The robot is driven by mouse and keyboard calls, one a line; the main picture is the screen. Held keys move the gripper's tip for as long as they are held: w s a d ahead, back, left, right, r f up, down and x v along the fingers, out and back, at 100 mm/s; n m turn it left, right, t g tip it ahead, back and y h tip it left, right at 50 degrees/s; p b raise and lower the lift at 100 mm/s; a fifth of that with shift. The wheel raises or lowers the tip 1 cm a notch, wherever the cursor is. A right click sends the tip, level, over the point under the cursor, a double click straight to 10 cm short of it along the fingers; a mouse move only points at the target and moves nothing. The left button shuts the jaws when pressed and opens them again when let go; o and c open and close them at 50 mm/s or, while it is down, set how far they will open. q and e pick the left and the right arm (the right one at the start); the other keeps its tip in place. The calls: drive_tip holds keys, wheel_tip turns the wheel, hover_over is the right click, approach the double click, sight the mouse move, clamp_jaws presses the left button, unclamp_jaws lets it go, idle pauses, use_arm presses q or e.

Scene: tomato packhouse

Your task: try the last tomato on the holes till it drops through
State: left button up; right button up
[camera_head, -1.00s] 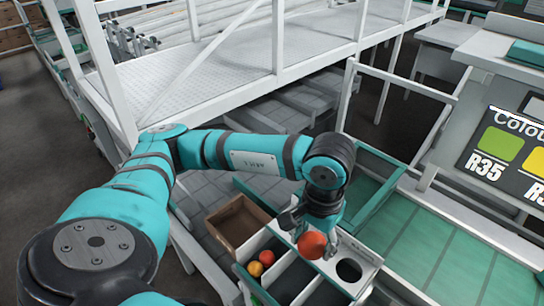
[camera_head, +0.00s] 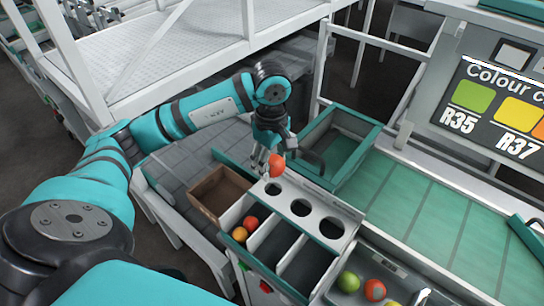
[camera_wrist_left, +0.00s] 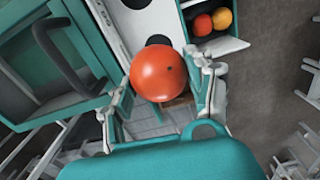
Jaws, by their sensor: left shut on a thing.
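My left gripper (camera_head: 268,158) is shut on a red-orange tomato (camera_head: 277,166), held above the back edge of the white hole plate (camera_head: 316,215). The plate has three round holes: a left hole (camera_head: 273,189), a middle hole (camera_head: 300,207) and a right hole (camera_head: 331,227). The tomato is clear of all three, nearest the left hole. In the left wrist view the tomato (camera_wrist_left: 158,75) sits between the two fingers, hiding part of the plate behind it. My right gripper is not in view.
Below the plate, the left compartment holds a red tomato (camera_head: 251,222) and an orange one (camera_head: 240,234); the other compartments look empty. A brown box (camera_head: 222,203) stands left, a teal crate (camera_head: 367,153) behind. Green and red tomatoes (camera_head: 348,281) lie at front right.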

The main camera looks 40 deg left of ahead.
sight(272, 174)
use_arm(q)
wheel_tip(272, 174, down, 5)
drive_tip(key=b, duration=0.2)
drive_tip(key=shift+b, duration=0.35)
drive_tip(key=shift+f+b, duration=0.6)
drive_tip(key=shift+b, duration=0.05)
drive_tip(key=shift+b, duration=0.3)
drive_tip(key=o, duration=0.9)
drive_tip(key=shift+c, duration=0.2)
idle(0.5)
drive_tip(key=shift+r, duration=0.15)
